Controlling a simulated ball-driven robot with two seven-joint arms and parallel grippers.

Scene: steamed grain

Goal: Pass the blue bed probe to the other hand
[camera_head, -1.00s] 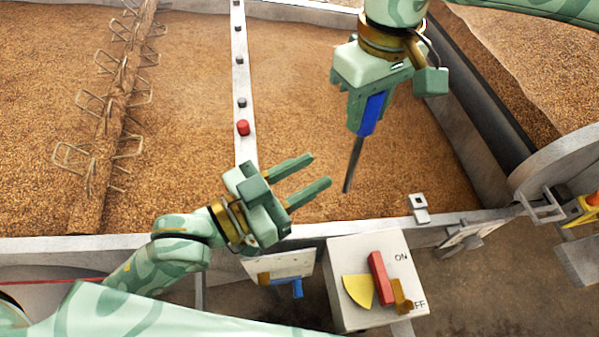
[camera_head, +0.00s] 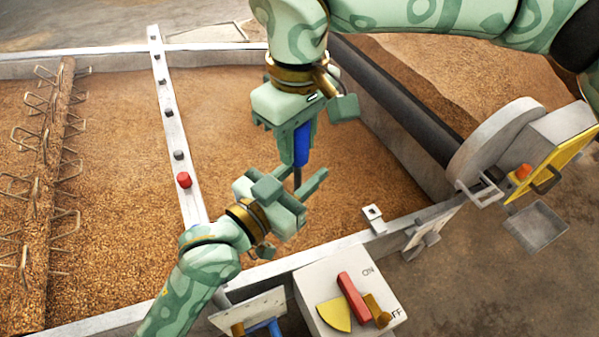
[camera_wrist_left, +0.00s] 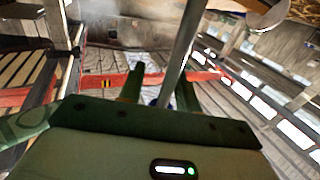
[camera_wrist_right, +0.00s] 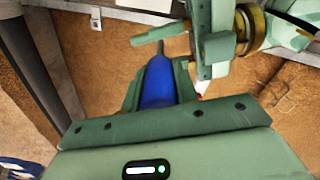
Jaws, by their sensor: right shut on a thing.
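The bed probe has a blue handle (camera_head: 302,145) and a thin grey metal shaft (camera_wrist_left: 182,55). My right gripper (camera_head: 301,128) is shut on the blue handle and holds the probe upright, shaft down, above the grain. My left gripper (camera_head: 302,172) is open just below the handle. Its fingers appear to stand on either side of the shaft, without visible closing on it. In the right wrist view the blue handle (camera_wrist_right: 158,85) sits between my right fingers, with the left gripper (camera_wrist_right: 185,40) just beyond. The shaft's lower end is hidden behind the left gripper.
The grain bed (camera_head: 120,150) lies below, crossed by a white rail (camera_head: 172,115) with a red knob (camera_head: 184,180). A toothed beam (camera_head: 45,200) lies at left. A switch box (camera_head: 350,295) with a red lever stands at the front edge. A grey drum housing (camera_head: 500,135) is at right.

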